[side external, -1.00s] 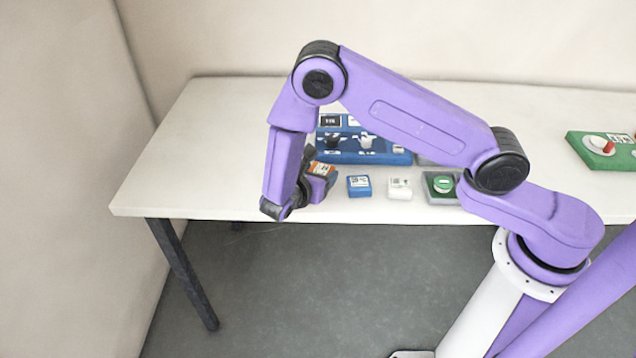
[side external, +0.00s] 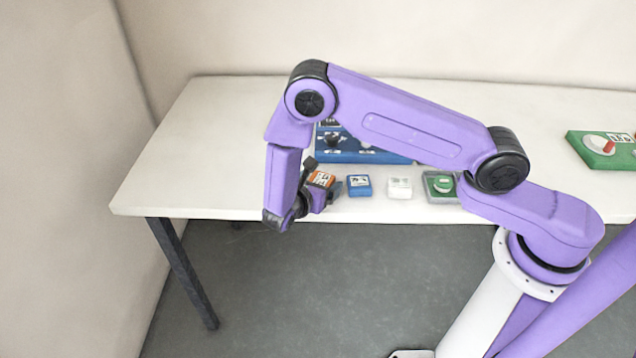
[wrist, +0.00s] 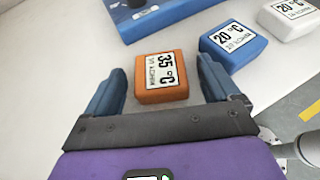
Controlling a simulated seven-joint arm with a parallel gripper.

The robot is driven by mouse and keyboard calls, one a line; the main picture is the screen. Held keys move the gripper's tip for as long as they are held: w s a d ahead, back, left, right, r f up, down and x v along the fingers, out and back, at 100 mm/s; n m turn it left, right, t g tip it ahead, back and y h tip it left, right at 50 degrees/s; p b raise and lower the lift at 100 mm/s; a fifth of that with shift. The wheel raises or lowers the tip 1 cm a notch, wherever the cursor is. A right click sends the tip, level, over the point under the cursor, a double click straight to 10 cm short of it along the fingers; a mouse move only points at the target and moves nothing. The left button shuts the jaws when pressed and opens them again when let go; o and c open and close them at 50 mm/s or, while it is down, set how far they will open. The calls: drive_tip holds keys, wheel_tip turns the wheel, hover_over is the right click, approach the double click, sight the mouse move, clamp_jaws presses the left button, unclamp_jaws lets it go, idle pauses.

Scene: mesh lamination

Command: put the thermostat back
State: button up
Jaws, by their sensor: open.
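An orange block (wrist: 165,92) labelled 35 °C sits between the two blue-grey fingers of my gripper (wrist: 160,88) in the wrist view. The fingers are open, with a visible gap on each side of the block. In the side view my gripper (side external: 321,177) is low at the table's front edge, around the orange block. To its right are a blue block (side external: 359,186) and a white block (side external: 399,188); both carry 20 °C labels in the wrist view. I cannot tell which block is called the thermostat.
A blue panel (side external: 365,152) with knobs stands behind the blocks, partly hidden by my arm. A green dial in a grey holder (side external: 441,187) is right of the white block. A green box (side external: 602,150) with a red part lies far right. The table's left is clear.

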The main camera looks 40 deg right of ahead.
drive_tip(key=shift+a+r, duration=0.2)
drive_tip(key=v, duration=1.1)
drive_tip(key=shift+a+r, duration=0.25)
drive_tip(key=shift+s+r, duration=0.1)
drive_tip(key=shift+s, duration=0.05)
drive_tip(key=s+d+r+m+g+y, duration=0.1)
drive_tip(key=s+d+r+m+y, duration=0.2)
drive_tip(key=s, duration=0.5)
drive_tip(key=s+d+r+m+g+y, duration=0.2)
drive_tip(key=s+d+r+y, duration=0.3)
drive_tip(key=s, duration=0.4)
drive_tip(key=s+d+r+m+g+y, duration=0.2)
drive_tip(key=s+d+r+m+y, duration=0.3)
drive_tip(key=s, duration=0.3)
drive_tip(key=shift+s+d+r, duration=0.15)
drive_tip(key=shift+s+r, duration=0.2)
drive_tip(key=shift+r, duration=0.4)
